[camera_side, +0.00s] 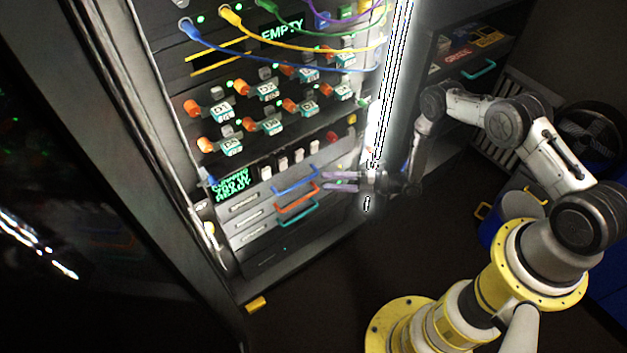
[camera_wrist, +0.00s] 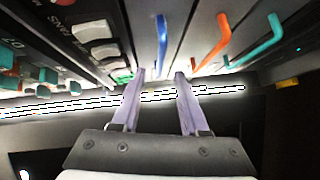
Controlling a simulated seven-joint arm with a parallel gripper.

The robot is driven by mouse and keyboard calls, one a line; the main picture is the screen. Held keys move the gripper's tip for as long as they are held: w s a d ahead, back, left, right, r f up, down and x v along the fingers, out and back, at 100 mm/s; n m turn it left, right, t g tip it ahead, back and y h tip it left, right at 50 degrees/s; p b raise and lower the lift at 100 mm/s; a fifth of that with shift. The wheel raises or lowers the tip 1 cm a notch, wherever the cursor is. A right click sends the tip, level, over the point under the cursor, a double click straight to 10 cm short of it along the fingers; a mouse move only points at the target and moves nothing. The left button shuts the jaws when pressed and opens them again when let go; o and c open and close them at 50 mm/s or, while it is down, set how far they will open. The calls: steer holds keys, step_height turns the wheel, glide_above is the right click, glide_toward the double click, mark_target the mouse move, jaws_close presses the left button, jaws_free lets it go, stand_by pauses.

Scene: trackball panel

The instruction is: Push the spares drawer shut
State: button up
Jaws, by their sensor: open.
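Three drawers (camera_side: 246,220) sit low in the rack, with a blue handle (camera_side: 297,181), an orange handle (camera_side: 297,204) and a teal handle (camera_side: 299,217) from top to bottom. Their labels are too small to read, so I cannot tell which is the spares drawer, nor how far any stands out. My gripper (camera_side: 324,181) is open and empty, just right of the blue handle. In the wrist view the fingers (camera_wrist: 160,75) point toward the drawer fronts, with the blue handle (camera_wrist: 162,40) ahead between them. The orange handle (camera_wrist: 211,44) and teal handle (camera_wrist: 261,46) lie to the right.
White switches (camera_side: 281,162) and a green readout (camera_side: 232,184) sit above the drawers. Orange knobs (camera_side: 208,145) and hanging cables (camera_side: 270,45) are higher up. A bright light strip (camera_side: 388,90) runs along the rack's right edge, close to my gripper. A dark cabinet (camera_side: 465,55) stands at right.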

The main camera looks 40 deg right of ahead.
steer(key=shift+v, duration=2.3)
steer(key=shift+w, duration=0.1)
